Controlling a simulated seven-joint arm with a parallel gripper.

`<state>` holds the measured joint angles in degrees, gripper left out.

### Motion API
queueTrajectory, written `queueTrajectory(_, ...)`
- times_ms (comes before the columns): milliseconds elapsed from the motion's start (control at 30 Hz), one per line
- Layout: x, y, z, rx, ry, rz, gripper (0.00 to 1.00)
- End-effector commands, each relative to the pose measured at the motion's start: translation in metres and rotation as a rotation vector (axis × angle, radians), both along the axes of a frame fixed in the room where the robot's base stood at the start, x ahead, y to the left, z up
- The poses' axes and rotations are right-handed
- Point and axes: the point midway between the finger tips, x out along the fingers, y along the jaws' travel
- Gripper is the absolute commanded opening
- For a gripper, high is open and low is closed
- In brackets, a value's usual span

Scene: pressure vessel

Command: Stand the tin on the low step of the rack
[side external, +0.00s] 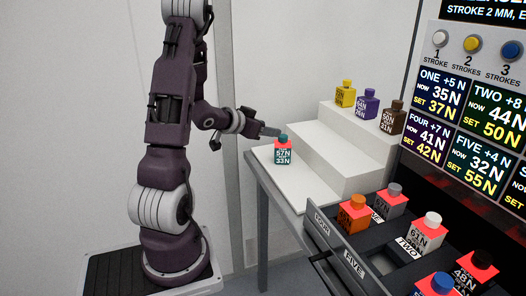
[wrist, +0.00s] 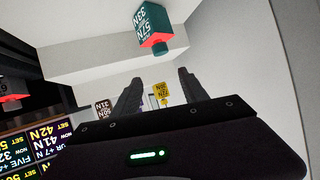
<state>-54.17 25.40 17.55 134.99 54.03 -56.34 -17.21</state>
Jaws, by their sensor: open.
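The teal tin (side external: 283,155) has a teal cap, a red collar and a label reading 57N and 33N. It stands upright on the white surface at the foot of the stepped rack (side external: 350,180). In the wrist view, which is upside down, the tin (wrist: 153,22) is at the top, beyond the fingertips. My gripper (side external: 270,131) is by the tin's cap in the side view. Its fingers stand apart in the wrist view (wrist: 160,76), with nothing held between them. The rack's low step (side external: 312,155) shows bare.
On the rack's top step stand a yellow tin (side external: 345,94), a purple tin (side external: 367,103) and a brown tin (side external: 392,117). An open drawer (side external: 355,262) at the front holds several tins. A display panel (side external: 470,120) with buttons stands at the right.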

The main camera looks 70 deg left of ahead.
Motion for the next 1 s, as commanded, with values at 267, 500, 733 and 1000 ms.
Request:
queueTrajectory(267, -0.009, -0.187, 0.093, -0.014, 0.288, -0.027, 0.51)
queueTrajectory(500, -0.136, -0.339, 0.085, -0.200, 0.552, -0.322, 0.51)
queueTrajectory(733, -0.161, -0.356, 0.081, -0.225, 0.604, -0.375, 0.51)
queueTrajectory(1000, -0.160, -0.355, 0.081, -0.225, 0.603, -0.372, 0.51)
